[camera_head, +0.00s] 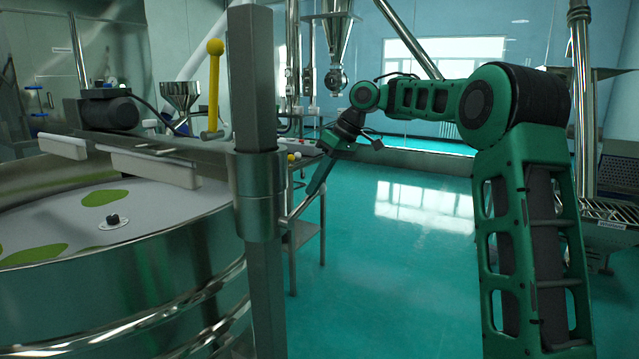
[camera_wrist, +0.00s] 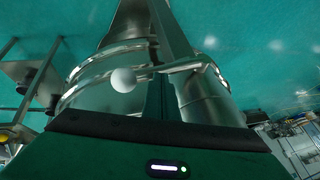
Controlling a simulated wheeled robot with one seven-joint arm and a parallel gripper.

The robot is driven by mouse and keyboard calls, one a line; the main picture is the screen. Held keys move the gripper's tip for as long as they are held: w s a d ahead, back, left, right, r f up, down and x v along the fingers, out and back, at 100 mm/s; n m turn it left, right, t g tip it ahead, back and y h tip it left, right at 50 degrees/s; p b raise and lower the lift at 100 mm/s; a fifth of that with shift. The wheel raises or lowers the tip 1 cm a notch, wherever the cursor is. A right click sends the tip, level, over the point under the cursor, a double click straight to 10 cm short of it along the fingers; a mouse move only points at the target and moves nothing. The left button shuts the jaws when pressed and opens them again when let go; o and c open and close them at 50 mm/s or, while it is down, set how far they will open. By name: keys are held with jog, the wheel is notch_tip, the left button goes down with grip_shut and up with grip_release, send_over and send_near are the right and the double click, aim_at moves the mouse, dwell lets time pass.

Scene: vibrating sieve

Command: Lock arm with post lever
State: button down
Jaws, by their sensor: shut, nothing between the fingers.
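The grey square post (camera_head: 253,85) stands upright in front of me, with a metal collar (camera_head: 258,190) around it. The post lever (camera_head: 297,208) is a thin rod sticking out from the collar's lower right side. In the wrist view the lever (camera_wrist: 180,68) ends in a pale round knob (camera_wrist: 123,80). The sieve's arm (camera_head: 150,150) runs left from the collar over the drum and carries an upright yellow-knobbed handle (camera_head: 214,75). My gripper (camera_head: 313,188) is shut and empty, pointing down at the lever's outer end. I cannot tell whether they touch.
The round steel sieve drum (camera_head: 150,270) fills the lower left, its pale top marked with green patches. A small steel table (camera_head: 308,235) stands behind the post. Open teal floor (camera_head: 400,260) lies to the right.

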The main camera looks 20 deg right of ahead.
aim_at(318, 193)
jog(key=shift+w+d+f, duration=0.2)
jog(key=shift+f, duration=0.3)
jog(key=shift+w+d+f, duration=0.15)
jog(key=shift+f, duration=0.35)
jog(key=shift+w+d+f, duration=0.2)
jog(key=shift+f, duration=0.3)
jog(key=shift+s+d+f, duration=0.1)
jog(key=shift+d+f, duration=0.05)
jog(key=shift+f, duration=0.5)
jog(key=w+d+r, duration=0.1)
jog(key=d+r, duration=0.7)
jog(key=r, duration=0.2)
jog(key=shift+w+d, duration=0.35)
jog(key=shift+d, duration=0.05)
